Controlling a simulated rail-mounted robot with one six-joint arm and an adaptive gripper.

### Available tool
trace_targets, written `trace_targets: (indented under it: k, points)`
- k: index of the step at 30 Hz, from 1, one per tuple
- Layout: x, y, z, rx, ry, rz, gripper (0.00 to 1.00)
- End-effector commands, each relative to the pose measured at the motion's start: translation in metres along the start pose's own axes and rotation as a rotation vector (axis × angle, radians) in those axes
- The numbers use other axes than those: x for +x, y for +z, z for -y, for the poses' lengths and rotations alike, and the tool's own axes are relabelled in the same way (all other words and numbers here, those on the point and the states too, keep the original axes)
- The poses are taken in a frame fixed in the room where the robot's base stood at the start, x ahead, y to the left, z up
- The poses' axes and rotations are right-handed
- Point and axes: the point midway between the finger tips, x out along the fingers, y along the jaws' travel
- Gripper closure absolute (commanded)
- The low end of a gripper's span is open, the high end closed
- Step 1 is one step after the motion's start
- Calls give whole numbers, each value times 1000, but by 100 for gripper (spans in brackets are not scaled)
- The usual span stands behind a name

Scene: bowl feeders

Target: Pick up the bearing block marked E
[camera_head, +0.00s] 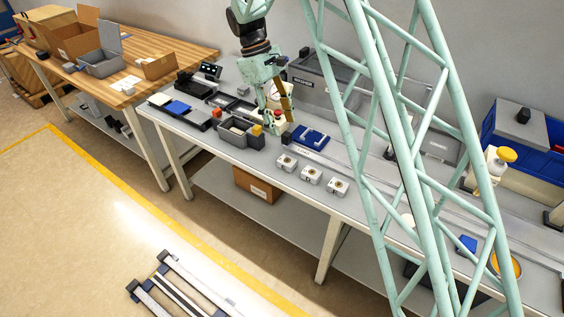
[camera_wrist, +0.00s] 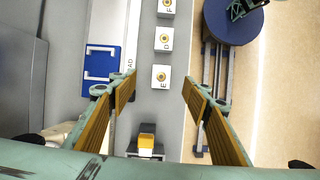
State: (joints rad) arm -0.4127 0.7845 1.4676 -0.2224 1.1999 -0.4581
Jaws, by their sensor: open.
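The bearing block marked E (camera_wrist: 161,77) is a pale square block with a brass-coloured round centre. It lies on the bench between the tips of my gripper (camera_wrist: 158,88) as seen in the wrist view, apart from both. In the head view the block nearest the grey bin (camera_head: 286,162) appears to be E. The blocks marked D (camera_wrist: 164,39) and F (camera_wrist: 167,7) continue the row; they also show in the head view as the middle block (camera_head: 311,175) and the right block (camera_head: 338,187). My gripper (camera_head: 277,117) is open and empty, up and left of the row.
A grey bin (camera_head: 239,140) with a yellow item stands left of the blocks. A blue fixture (camera_head: 311,138) lies behind them; it also shows in the wrist view (camera_wrist: 102,65). The bench's front edge (camera_head: 300,194) runs close to the row.

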Motion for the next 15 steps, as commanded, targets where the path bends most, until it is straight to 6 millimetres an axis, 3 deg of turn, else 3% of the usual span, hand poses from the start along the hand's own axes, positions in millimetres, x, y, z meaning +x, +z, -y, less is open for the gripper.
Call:
trace_targets:
  k: [6, 15]
  points:
    - [16, -21, 2, -34, 0, 22, 56]
    - [22, -28, 2, -44, 1, 29, 56]
